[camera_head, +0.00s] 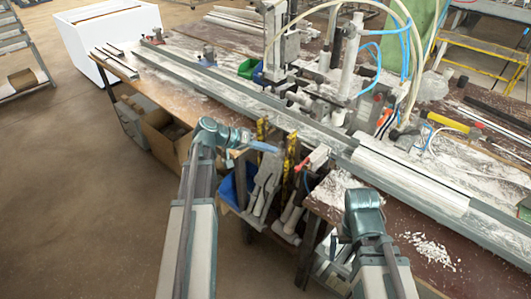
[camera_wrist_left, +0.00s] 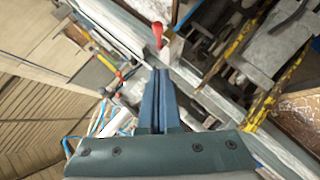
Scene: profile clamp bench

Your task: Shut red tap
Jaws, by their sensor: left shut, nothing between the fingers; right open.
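The red tap lever (camera_head: 304,163) sticks out from a small pale body at the front edge of the bench, right of the yellow-and-black posts. It also shows in the left wrist view (camera_wrist_left: 157,34), at top centre just beyond my fingertips. My left gripper (camera_head: 268,147) is shut and empty, its blue fingers pointing at the lever from the left. In the left wrist view the shut fingers (camera_wrist_left: 162,72) stop short of the lever, with a visible gap. My right gripper (camera_head: 335,241) is low at the bench's front right, away from the tap; its fingers are small and partly hidden, but open.
A long metal profile rail (camera_head: 232,97) crosses the bench. Yellow-and-black posts (camera_head: 290,155) and hanging grey tools (camera_head: 266,180) stand close by my left gripper. A blue bin (camera_head: 229,190) sits below. White shavings (camera_head: 432,248) lie at right. The floor at left is clear.

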